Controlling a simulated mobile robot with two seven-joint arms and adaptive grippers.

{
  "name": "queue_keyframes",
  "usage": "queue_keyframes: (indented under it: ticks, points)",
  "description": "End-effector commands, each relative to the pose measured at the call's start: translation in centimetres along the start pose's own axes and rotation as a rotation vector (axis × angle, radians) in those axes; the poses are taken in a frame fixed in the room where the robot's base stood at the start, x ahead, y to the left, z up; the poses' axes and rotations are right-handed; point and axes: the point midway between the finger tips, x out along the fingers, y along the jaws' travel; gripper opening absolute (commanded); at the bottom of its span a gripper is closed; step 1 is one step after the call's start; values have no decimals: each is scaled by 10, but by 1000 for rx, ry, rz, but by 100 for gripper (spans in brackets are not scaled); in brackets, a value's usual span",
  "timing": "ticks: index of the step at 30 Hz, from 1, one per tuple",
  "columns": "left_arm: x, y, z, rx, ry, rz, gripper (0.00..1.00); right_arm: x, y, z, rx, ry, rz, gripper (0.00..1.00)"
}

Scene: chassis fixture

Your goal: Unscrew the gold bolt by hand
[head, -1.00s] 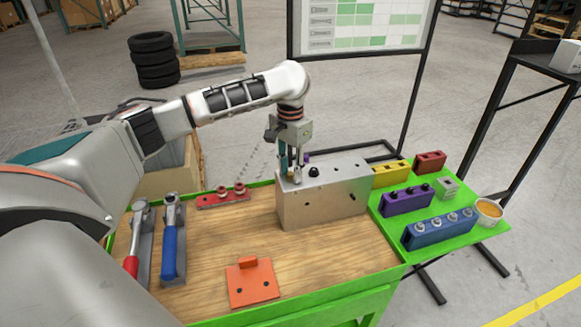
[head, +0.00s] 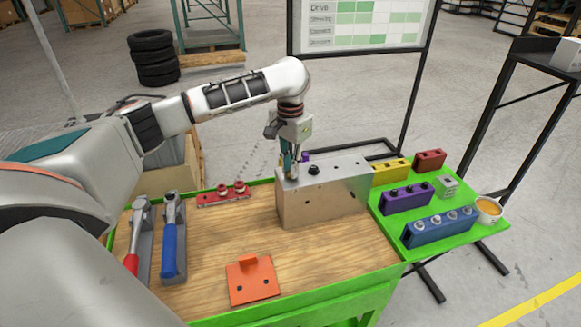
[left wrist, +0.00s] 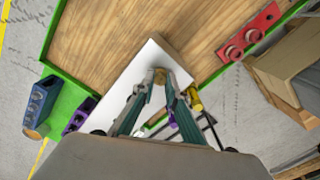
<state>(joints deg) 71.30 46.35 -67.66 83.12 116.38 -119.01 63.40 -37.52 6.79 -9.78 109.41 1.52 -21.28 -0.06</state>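The grey metal chassis block (head: 325,202) stands on the wooden bench top. My left gripper (head: 291,172) points down at the block's left end in the head view. The fingers largely hide the bolt in the head view. A dark bolt or hole (head: 314,170) shows on the block's top. My right gripper is not in view.
A green side shelf right of the block carries blue (head: 440,228), purple (head: 406,199), yellow (head: 390,170) and red (head: 430,159) holders and a cup (head: 489,209). Two wrenches (head: 172,240) lie left. An orange bracket (head: 252,281) lies in front, a red rack (head: 222,195) behind. The middle wood is clear.

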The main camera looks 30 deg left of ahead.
Motion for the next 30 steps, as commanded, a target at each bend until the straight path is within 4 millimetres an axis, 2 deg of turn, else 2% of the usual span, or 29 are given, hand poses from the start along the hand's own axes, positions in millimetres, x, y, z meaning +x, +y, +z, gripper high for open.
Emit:
queue_keyframes:
  ticks: [5, 30]
  points:
    - [1, 0, 1, -124, -3, -1, 0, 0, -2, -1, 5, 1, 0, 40]
    - [0, 1, 3, -1241, -7, -4, 0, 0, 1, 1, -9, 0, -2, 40]
